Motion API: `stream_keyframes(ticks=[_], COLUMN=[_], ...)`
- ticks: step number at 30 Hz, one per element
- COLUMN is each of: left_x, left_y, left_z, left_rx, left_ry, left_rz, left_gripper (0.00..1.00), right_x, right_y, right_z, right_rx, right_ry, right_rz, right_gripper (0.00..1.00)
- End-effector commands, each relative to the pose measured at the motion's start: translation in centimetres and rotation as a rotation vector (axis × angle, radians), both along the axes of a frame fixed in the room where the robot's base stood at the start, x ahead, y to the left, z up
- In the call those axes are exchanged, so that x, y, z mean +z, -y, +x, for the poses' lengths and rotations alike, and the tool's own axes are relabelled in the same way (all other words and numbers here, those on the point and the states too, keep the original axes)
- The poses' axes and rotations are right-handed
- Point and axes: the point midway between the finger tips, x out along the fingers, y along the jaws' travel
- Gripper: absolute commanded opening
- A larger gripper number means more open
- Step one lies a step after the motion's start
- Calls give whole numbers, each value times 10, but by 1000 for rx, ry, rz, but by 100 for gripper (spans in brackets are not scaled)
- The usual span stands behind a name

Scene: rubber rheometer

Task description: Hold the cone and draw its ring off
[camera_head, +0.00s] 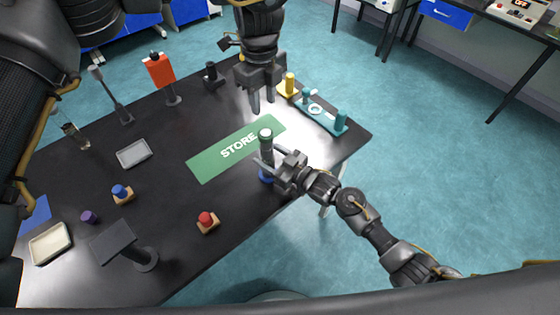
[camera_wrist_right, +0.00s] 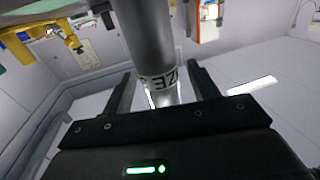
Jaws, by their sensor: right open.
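The cone, a grey upright post (camera_head: 266,148) with a pale green-white top, stands at the front right of the black table. A blue part (camera_head: 265,177) shows at its foot. My right gripper (camera_head: 262,165) is open, with its fingers around the post's lower part. I cannot tell which part is the ring.
A green STORE mat (camera_head: 205,165) lies left of the post. A teal rack (camera_head: 322,117) and yellow piece (camera_head: 289,85) stand behind right. A red-knobbed block (camera_head: 207,222), blue-knobbed block (camera_head: 122,194), grey tray (camera_head: 134,153) and dark stand (camera_head: 145,258) are further left.

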Motion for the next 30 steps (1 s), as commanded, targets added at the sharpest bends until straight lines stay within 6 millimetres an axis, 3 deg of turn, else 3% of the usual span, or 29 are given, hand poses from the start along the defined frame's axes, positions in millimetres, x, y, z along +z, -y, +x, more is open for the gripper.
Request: stream_keyframes(ticks=[12,24,30], left_x=[0,0,8], left_y=[0,0,-1], left_z=[0,0,-1], left_rx=[0,0,117], left_ry=[0,0,-1], left_rz=[0,0,-2], left_gripper=[36,36,61], right_x=[0,0,0], right_y=[-7,-6,-6], right_z=[5,5,5], right_rx=[0,0,0], right_ry=[1,0,0], right_rz=[-1,0,0], right_gripper=[59,8,8])
